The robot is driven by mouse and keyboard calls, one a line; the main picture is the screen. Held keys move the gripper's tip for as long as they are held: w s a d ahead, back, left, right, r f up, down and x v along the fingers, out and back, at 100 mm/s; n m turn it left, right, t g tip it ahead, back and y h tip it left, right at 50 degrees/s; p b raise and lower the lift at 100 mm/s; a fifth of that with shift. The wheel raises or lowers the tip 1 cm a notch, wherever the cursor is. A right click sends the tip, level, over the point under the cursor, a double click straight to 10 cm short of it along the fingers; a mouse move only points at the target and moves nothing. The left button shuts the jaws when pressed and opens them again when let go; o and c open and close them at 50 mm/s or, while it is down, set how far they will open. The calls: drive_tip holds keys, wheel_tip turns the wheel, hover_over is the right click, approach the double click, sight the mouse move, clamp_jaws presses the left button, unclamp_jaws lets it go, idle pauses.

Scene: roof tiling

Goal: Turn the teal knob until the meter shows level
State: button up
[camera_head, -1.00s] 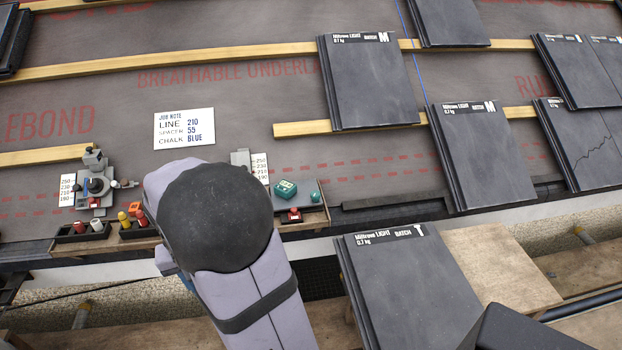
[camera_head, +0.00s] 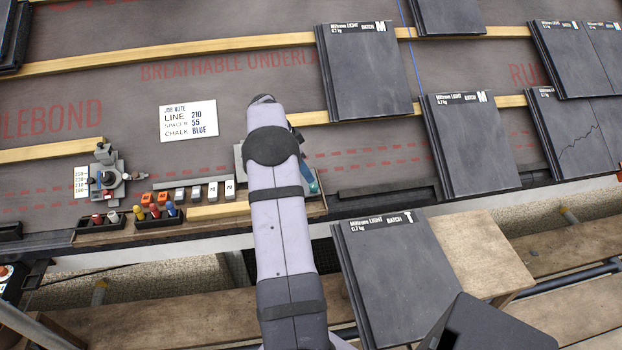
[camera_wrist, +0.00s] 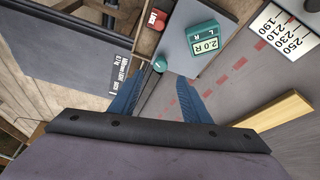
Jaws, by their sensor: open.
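The teal knob (camera_wrist: 160,65) sits at a corner of a grey plate (camera_wrist: 186,18) in the wrist view. The teal meter (camera_wrist: 203,42) stands on that plate, and its display reads 2.0 with an R beside it. My gripper (camera_wrist: 158,77) is open, its two blue fingers spread on either side below the knob in the picture. The knob appears just beyond the fingertips; I cannot tell whether they touch it. In the head view my arm covers most of the plate and the meter, with only a bit of teal showing at its right side.
A scale board (camera_wrist: 284,33) with numbers stands beside the plate, and a red block (camera_wrist: 154,18) sits near it. A row of small blocks (camera_head: 196,192) and trays of coloured pieces (camera_head: 160,214) lie left of my arm. A slate stack (camera_head: 395,280) lies in front.

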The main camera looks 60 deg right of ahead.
sight(313, 185)
drive_tip(key=shift+x, duration=3.65)
drive_tip(key=shift+a, duration=0.1)
drive_tip(key=shift+c, duration=0.3)
drive_tip(key=c, duration=1)
